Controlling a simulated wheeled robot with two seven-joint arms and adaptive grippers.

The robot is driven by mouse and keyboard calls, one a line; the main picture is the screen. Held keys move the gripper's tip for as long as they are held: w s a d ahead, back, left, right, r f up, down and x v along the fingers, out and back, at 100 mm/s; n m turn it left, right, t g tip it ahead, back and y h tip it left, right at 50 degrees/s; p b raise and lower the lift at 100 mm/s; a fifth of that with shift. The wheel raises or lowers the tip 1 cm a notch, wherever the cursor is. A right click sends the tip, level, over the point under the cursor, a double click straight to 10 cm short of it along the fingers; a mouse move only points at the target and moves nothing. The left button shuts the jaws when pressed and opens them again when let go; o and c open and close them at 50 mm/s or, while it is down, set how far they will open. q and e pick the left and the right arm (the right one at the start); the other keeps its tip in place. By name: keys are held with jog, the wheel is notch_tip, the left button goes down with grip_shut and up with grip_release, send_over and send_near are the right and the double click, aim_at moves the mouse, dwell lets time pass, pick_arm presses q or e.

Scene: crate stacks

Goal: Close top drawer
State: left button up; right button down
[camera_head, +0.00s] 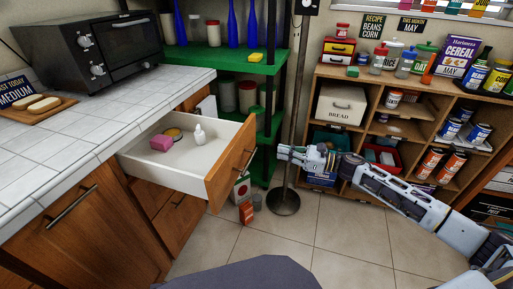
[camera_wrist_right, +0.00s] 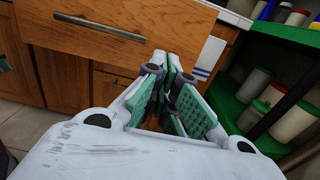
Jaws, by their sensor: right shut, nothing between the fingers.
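The top drawer (camera_head: 222,171) stands pulled out from under the tiled counter, its wooden front facing right with a bar handle. Inside it lie a pink block (camera_head: 161,143), a yellow round item (camera_head: 173,134) and a small white bottle (camera_head: 199,134). My right gripper (camera_head: 284,152) is shut and empty, to the right of the drawer front and apart from it in the head view. In the right wrist view the shut fingers (camera_wrist_right: 172,75) point toward the drawer front (camera_wrist_right: 150,30), near its right end, with the handle (camera_wrist_right: 98,28) to their left. My left gripper is not in view.
A metal pole (camera_head: 296,100) with a round base stands behind my right gripper. A green shelf (camera_head: 225,60) is behind the drawer. A wooden shelf unit (camera_head: 310,95) with cans and boxes is at the right. An orange box (camera_head: 246,212) stands on the floor below the drawer.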

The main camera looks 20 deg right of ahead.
aim_at(249, 145)
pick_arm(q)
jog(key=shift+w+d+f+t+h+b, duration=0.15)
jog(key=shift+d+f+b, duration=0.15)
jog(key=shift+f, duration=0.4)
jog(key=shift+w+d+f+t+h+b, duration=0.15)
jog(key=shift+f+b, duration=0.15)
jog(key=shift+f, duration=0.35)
pick_arm(e)
jog(key=shift+x, duration=5.2)
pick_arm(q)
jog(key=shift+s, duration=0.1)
